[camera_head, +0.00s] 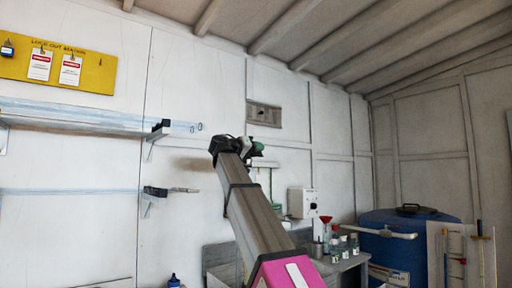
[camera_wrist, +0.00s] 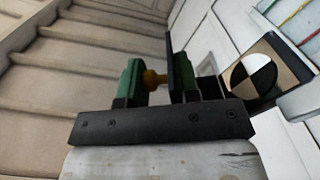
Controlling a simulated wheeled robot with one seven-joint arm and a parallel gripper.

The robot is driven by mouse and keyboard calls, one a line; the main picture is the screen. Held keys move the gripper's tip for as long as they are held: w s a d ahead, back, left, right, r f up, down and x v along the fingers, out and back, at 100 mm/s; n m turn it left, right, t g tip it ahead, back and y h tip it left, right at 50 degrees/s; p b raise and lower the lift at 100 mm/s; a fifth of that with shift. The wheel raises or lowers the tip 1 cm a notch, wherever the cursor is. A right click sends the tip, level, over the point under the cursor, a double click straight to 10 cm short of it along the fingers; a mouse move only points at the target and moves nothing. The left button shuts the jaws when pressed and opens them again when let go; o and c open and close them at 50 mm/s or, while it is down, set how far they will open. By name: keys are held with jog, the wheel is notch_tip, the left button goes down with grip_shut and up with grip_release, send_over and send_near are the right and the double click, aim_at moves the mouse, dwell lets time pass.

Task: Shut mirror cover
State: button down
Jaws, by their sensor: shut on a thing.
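My gripper (camera_wrist: 156,78) has two green fingers in the wrist view. They are shut on a small yellow-brown knob (camera_wrist: 153,79). A thin dark panel (camera_wrist: 171,45) stands edge-on beside the right finger; I cannot tell whether it is the mirror cover or how it joins the knob. Right of the fingers is a tan plate (camera_wrist: 291,61) in a dark frame, with a black-and-white quartered disc (camera_wrist: 254,76). In the head view my gripper (camera_head: 257,149) is raised in front of the back wall, small and partly hidden by my arm. No mirror cover can be made out clearly there.
A grey wall plate (camera_head: 264,114) is above my gripper in the head view. Wall shelves (camera_head: 80,118) are at left. A white box (camera_head: 303,203), bottles (camera_head: 344,246) on a bench and a blue drum (camera_head: 405,255) are at lower right. The upper wall is mostly clear.

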notch_tip(320, 180, down, 3)
jog(key=m, duration=0.5)
jog(key=shift+w+a, duration=0.1)
jog(key=shift+w, duration=0.05)
jog(key=shift+f+m, duration=0.15)
jog(key=shift+m, duration=0.15)
jog(key=c, duration=0.9)
grip_release()
